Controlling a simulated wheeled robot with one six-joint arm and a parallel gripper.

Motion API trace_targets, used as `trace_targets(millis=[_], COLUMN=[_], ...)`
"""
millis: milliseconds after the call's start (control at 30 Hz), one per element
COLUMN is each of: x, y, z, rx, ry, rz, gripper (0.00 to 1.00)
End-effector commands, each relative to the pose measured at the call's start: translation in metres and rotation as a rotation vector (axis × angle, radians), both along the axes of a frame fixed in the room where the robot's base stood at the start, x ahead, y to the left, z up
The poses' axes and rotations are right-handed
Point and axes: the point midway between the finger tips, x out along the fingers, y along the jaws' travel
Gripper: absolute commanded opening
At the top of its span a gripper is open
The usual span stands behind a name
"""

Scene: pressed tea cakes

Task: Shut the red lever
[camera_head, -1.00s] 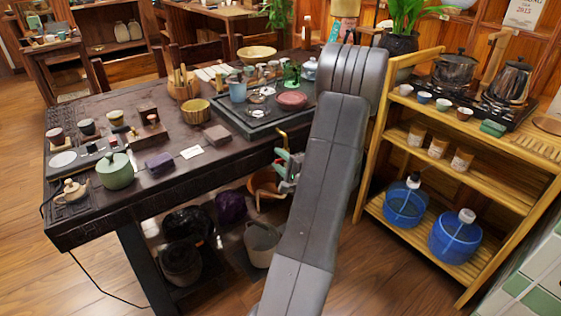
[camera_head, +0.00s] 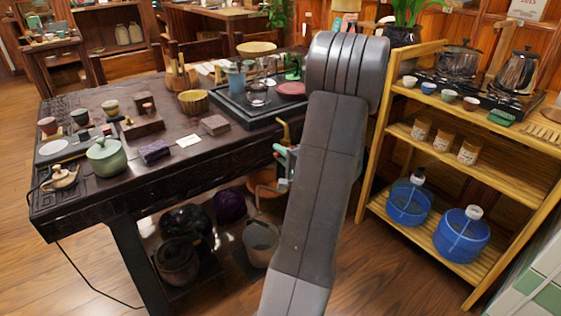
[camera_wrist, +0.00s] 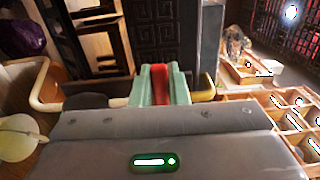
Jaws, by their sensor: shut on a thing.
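The red lever (camera_wrist: 161,84) shows in the middle of the wrist view. My gripper (camera_wrist: 162,75) is shut on it, with a pale green finger against each side. A curved tan pipe (camera_wrist: 46,92) runs beside it at the left. In the head view, a brass-coloured pipe (camera_head: 284,131) sticks out at the table's right end, and part of my gripper (camera_head: 283,160) shows just below it. My arm hides most of that spot. The red lever cannot be made out in the head view.
The dark tea table (camera_head: 100,205) bears cups, a green lidded pot (camera_head: 105,156) and a black tray (camera_head: 243,106). A wooden shelf (camera_head: 497,174) with blue bottles stands close on the right. A bucket (camera_head: 262,243) and dark pots are under the table.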

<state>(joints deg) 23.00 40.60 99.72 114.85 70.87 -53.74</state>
Motion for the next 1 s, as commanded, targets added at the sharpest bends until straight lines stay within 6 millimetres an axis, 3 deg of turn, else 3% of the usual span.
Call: trace_targets(millis=[467, 500, 600, 1000], x=[-0.0009, -0.001, -0.0008, -0.0078], y=[0.0, 0.0, -0.0001, -0.0064], z=[-0.0024, -0.0025, -0.0023, -0.0012], rx=[-0.027, -0.027, -0.026, -0.025], ry=[-0.014, -0.014, -0.015, -0.016], rz=[0.0, 0.0, 0.0, -0.003], gripper=[0.0, 0.2, 0.36, 0.36])
